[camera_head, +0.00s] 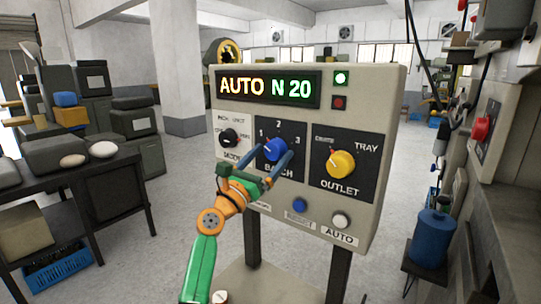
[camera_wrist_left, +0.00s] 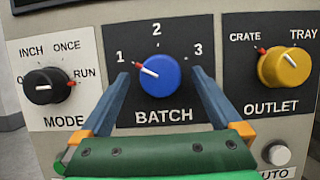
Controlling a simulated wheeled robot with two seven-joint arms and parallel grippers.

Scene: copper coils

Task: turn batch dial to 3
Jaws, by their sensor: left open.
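The blue batch dial (camera_head: 275,149) sits on the black BATCH plate in the middle of the control panel. It also shows in the left wrist view (camera_wrist_left: 159,75), where its white mark and red tip point up-left, toward the 1. The 2 is above the dial and the 3 is to its upper right. My left gripper (camera_head: 277,153) is open, with one blue finger on each side of the dial. In the left wrist view the fingers show small gaps to the dial; whether they touch it I cannot tell. My right gripper is not in view.
The black mode dial (camera_wrist_left: 43,86) is left of the batch dial. The yellow outlet dial (camera_wrist_left: 284,67) is right of it, its red tip toward CRATE. A blue button (camera_head: 299,205) and a white button (camera_head: 341,220) sit below. The display (camera_head: 268,89) reads AUTO N 20.

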